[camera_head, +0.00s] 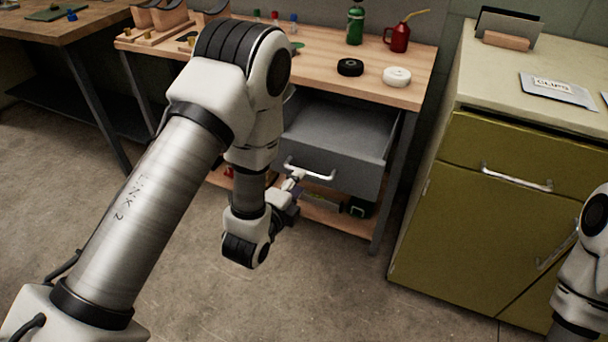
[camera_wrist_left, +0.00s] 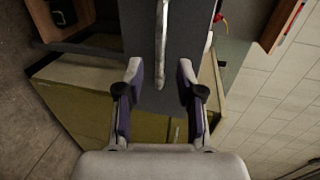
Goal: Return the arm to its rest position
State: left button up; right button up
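My left arm reaches across the head view, and its gripper (camera_head: 294,182) is at the left end of the silver handle (camera_head: 318,175) of a grey drawer (camera_head: 345,170). The drawer is pulled out under the workbench, and its inside looks empty. In the left wrist view, the two fingers of the left gripper (camera_wrist_left: 160,72) stand wide apart. The handle (camera_wrist_left: 162,40) shows in the gap between them, and neither finger touches it in the picture. Part of my right arm shows at the right edge of the head view; its gripper is out of view.
The workbench (camera_head: 325,85) carries a green bottle (camera_head: 355,26), a red oil can (camera_head: 397,38), a black roll (camera_head: 350,67) and a white roll (camera_head: 397,76). An olive cabinet (camera_head: 470,210) stands to the right. A lower shelf (camera_head: 340,220) holds items. Floor is clear in front.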

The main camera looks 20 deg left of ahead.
pick_arm(q)
jog(key=shift+v, duration=0.8)
jog(key=s+a+f+n+g, duration=0.2)
jog(key=s+f+n+g, duration=0.6)
jog(key=s+f, duration=1)
jog(key=s+f+n+g, duration=0.5)
jog(key=s+n+g, duration=0.2)
jog(key=s+n, duration=0.25)
notch_tip(320, 180, up, 18)
jog(key=n+p, duration=0.1)
jog(key=p, duration=1.6)
jog(key=shift+s+f+g+y, duration=0.2)
jog(key=shift+g+y, duration=0.1)
